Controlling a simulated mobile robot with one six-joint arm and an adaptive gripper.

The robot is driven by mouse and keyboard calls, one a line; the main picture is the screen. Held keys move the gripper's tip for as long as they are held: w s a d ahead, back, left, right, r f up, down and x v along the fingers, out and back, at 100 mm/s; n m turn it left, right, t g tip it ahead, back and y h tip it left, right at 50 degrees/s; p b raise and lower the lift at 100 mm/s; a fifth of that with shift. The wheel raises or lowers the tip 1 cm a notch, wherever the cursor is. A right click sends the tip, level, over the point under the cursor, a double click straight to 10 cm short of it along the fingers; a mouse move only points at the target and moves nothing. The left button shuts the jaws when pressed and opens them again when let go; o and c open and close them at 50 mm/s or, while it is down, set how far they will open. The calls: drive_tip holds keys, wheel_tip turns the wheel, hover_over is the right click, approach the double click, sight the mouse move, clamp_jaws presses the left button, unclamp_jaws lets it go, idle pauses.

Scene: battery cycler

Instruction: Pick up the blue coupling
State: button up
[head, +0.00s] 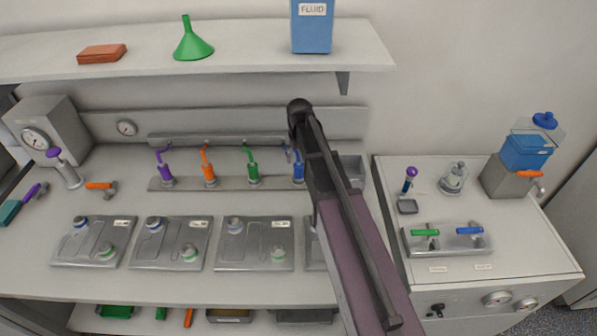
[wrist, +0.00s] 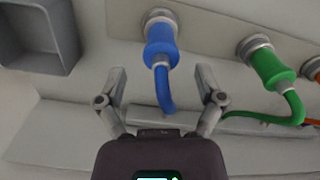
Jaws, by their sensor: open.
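The blue coupling (head: 298,172) stands in the rack at the right end of the row, partly hidden behind my arm in the head view. In the wrist view the blue coupling (wrist: 161,48) sits on a round metal fitting, with its curved blue hose running down between the fingers. My gripper (wrist: 160,82) is open, with one finger on each side of the blue hose and no visible contact. The fingertips are a little short of the coupling's thick body. In the head view my gripper is hidden behind my arm.
A green coupling (wrist: 272,68) stands to the right in the wrist view; orange (head: 208,170) and purple (head: 166,172) ones continue the row in the head view. A grey open bin (wrist: 38,40) is at the wrist view's upper left. The shelf (head: 240,62) overhangs the bench.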

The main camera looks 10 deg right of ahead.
sight(299, 168)
drive_tip(key=shift+f, duration=0.15)
drive_tip(key=shift+f+b, duration=2.45)
drive_tip(key=shift+b, duration=0.2)
clamp_jaws()
